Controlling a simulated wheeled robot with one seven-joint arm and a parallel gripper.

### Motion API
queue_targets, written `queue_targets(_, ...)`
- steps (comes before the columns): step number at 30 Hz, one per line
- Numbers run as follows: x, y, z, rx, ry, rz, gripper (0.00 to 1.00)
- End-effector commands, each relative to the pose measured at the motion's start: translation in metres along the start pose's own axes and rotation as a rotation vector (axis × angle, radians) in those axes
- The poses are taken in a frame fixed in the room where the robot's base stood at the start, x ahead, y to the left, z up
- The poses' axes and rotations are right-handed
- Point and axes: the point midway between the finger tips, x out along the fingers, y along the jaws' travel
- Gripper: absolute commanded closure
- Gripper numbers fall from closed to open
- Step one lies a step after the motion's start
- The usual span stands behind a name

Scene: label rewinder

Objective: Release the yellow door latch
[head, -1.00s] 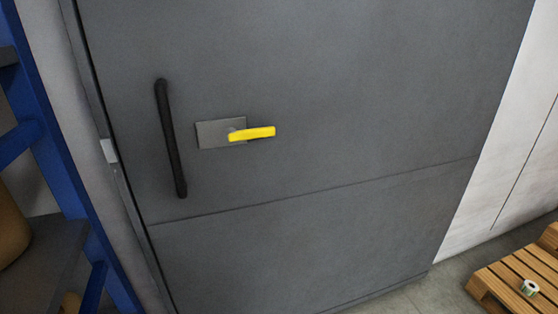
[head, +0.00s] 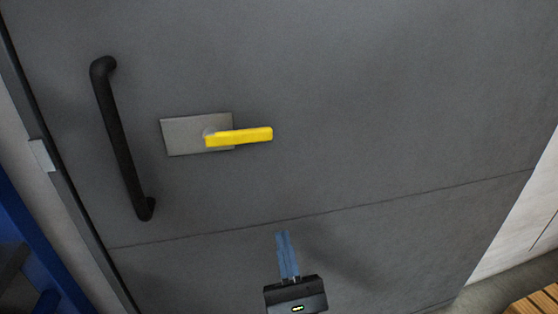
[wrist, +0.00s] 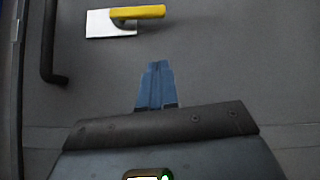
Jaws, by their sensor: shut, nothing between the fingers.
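The yellow door latch (head: 240,137) is a lever on a light grey plate (head: 180,137) fixed to the dark grey door (head: 400,110). It lies nearly level, pointing right from its pivot. It also shows at the top of the wrist view (wrist: 140,12), with its plate (wrist: 100,24). My gripper (head: 283,236) is below the latch and slightly to its right in the head view, apart from it. Its blue fingers are together with nothing between them, and they also show in the wrist view (wrist: 157,66).
A black vertical pull handle (head: 124,140) stands on the door left of the latch plate. A blue rack (head: 30,240) is at the left edge. A wooden pallet (head: 535,303) is at the lower right. The door face around the latch is clear.

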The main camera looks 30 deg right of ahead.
Motion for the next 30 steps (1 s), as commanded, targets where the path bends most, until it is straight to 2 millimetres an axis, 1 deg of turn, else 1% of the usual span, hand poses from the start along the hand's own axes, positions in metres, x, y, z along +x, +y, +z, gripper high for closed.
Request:
queue_targets(3,0.010,0.003,-0.005,0.092,-0.027,-0.021,1.00)
queue_targets(6,0.013,0.004,-0.006,0.128,-0.034,-0.027,1.00)
queue_targets(16,0.015,0.004,-0.006,0.135,-0.036,-0.028,1.00)
queue_targets(20,0.021,0.003,-0.004,0.134,-0.038,-0.029,1.00)
queue_targets(23,0.033,0.003,-0.003,0.133,-0.039,-0.029,1.00)
queue_targets(30,0.080,0.001,0.000,0.132,-0.040,-0.030,1.00)
